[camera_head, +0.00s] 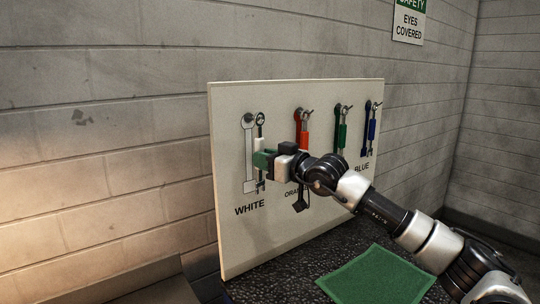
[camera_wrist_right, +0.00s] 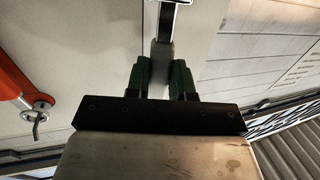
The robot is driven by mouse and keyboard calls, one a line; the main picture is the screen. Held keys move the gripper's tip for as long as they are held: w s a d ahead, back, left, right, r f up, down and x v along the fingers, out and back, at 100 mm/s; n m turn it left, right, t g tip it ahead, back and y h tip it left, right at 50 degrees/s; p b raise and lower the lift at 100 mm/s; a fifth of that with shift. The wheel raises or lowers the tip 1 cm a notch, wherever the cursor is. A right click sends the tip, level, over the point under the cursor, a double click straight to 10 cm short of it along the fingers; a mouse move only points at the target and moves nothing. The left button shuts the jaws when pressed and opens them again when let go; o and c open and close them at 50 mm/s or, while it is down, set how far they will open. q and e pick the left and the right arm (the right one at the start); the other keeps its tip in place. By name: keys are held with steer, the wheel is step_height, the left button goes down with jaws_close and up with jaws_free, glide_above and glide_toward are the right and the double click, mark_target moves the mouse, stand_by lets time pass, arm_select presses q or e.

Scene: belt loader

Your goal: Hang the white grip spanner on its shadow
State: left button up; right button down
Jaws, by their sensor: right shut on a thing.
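The white grip spanner (camera_head: 260,131) is upright in front of the pegboard (camera_head: 225,125), ring end up. My right gripper (camera_head: 263,159) is shut on its middle, and in the right wrist view its green fingertips (camera_wrist_right: 161,82) close on the pale spanner shaft (camera_wrist_right: 162,53). My left gripper is not in view.
The orange spanner (camera_head: 301,133), green spanner (camera_head: 342,132) and blue spanner (camera_head: 371,130) hang to the right, the orange one close to my right wrist. A green mat (camera_head: 376,279) lies on the dark bench (camera_head: 285,280) below. The space left of the board is clear.

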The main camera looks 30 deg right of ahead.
steer(key=shift+p+x, duration=0.65)
steer(key=shift+x, duration=0.25)
steer(key=shift+w+d+f, duration=0.15)
steer(key=shift+w+f, duration=0.2)
steer(key=c, duration=0.9)
jaws_free()
steer(key=shift+f, duration=0.1)
steer(key=shift+s+d, duration=0.15)
steer(key=shift+s, duration=0.15)
steer(key=shift+b+v, duration=2.25)
steer(key=shift+v, duration=2.85)
